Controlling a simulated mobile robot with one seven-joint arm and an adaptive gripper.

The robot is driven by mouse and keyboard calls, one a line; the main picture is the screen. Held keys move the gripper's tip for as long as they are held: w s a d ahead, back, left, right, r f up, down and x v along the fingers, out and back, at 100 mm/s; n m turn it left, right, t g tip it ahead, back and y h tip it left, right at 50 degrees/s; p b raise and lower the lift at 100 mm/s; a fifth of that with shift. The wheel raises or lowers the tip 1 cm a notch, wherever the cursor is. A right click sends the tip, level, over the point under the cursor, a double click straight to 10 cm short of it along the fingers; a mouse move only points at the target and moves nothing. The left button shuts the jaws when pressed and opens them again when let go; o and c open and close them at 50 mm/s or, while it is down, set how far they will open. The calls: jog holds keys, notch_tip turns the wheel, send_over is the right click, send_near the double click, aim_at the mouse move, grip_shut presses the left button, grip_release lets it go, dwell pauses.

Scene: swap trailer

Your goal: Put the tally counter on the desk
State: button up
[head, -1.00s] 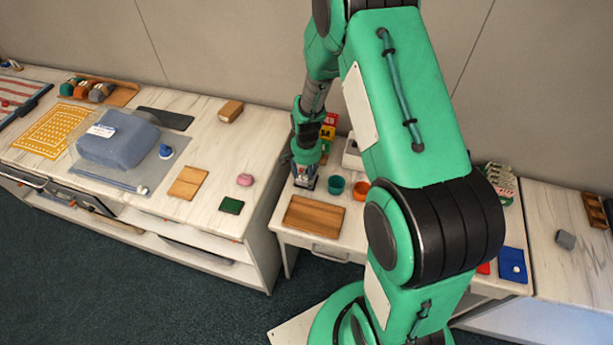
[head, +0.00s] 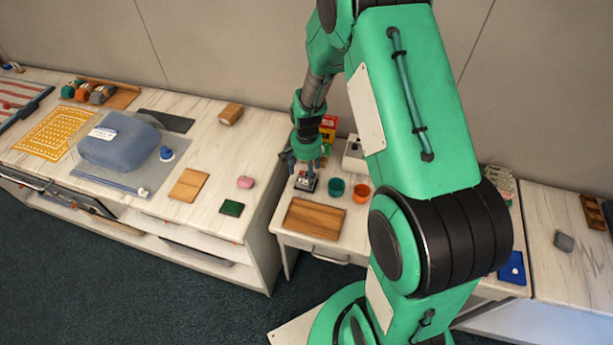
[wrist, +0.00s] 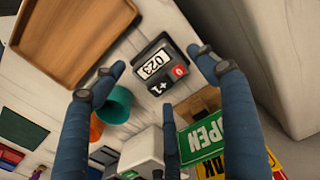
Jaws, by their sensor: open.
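The tally counter (head: 305,183), a small dark box with a display reading 023, rests on the white desk (head: 360,222), behind the wooden tray. In the wrist view the counter (wrist: 158,66) lies face up, with a red button and a "+1" mark. My gripper (head: 305,168) is open just above it. In the wrist view its blue fingers are spread around the counter and look apart from it.
A wooden tray (head: 314,218) lies in front of the counter. A teal cup (head: 336,187) and an orange cup (head: 361,193) stand to its right. Colored signs (wrist: 210,140) stand close behind. A cabinet top (head: 215,195) is to the left.

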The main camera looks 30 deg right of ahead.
notch_tip(320, 180, up, 8)
jog(key=p, duration=0.1)
jog(key=shift+r, duration=0.15)
jog(key=shift+r, duration=0.1)
dwell(0.6)
notch_tip(320, 180, up, 15)
jog(key=n+t, duration=0.2)
send_over(306, 178)
jog(key=s+a, duration=0.3)
jog(key=a, duration=0.1)
jog(key=s+a+r+n, duration=0.25)
jog(key=s+r, duration=0.35)
jog(key=r, duration=0.4)
jog(key=s+a+r+n+t, duration=0.1)
jog(key=s+a+r+n, duration=0.1)
jog(key=s+r, duration=0.3)
jog(key=s+a+r+n+t, duration=0.2)
jog(key=s+a+r, duration=0.2)
jog(key=s, duration=0.9)
notch_tip(306, 178, up, 2)
jog(key=shift+t, duration=0.3)
